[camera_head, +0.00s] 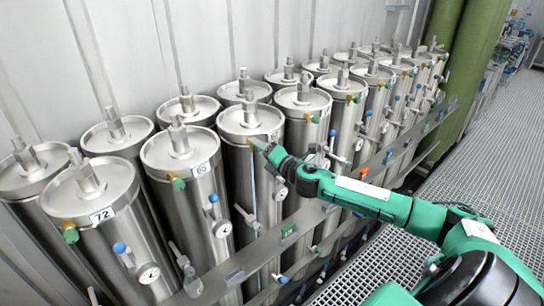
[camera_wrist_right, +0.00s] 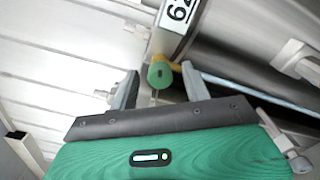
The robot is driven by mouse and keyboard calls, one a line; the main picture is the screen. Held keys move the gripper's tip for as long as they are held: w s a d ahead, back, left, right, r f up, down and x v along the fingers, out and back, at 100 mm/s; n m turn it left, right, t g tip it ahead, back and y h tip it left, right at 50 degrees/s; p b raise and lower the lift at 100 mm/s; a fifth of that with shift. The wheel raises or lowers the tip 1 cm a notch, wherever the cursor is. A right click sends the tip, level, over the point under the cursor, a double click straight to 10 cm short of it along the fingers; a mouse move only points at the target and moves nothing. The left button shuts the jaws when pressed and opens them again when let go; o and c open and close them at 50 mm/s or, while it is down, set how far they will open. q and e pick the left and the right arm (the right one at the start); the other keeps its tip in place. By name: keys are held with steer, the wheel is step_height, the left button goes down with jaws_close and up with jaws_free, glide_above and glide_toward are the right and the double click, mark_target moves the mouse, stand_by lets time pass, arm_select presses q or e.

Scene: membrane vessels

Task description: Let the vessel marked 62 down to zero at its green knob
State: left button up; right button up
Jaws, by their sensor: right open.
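The vessel marked 62 is a tall steel cylinder (camera_head: 238,172) in the front row in the head view. Its 62 label (camera_wrist_right: 179,12) shows at the top of the right wrist view. Its green knob (camera_wrist_right: 160,74), on a yellow fitting, sits below the label; in the head view my gripper mostly hides it. My right gripper (camera_wrist_right: 160,68) is open, with one finger on each side of the knob. It also shows in the head view at the upper front of this vessel (camera_head: 262,148). I cannot tell whether a finger touches the knob. My left gripper is not in view.
Several similar vessels stand close on both sides, one marked 72 (camera_head: 102,215). Gauges (camera_head: 222,228) and blue-capped valves (camera_head: 213,199) stick out in front. A metal rail (camera_head: 260,252) runs along the row. Grated floor (camera_head: 480,170) is open at the right.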

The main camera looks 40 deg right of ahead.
steer(key=s+d+b, duration=0.1)
steer(key=s+b, duration=0.4)
steer(key=s, duration=0.8)
steer(key=shift+s+b, duration=0.2)
steer(key=shift+b, duration=0.2)
stand_by(0.3)
stand_by(0.4)
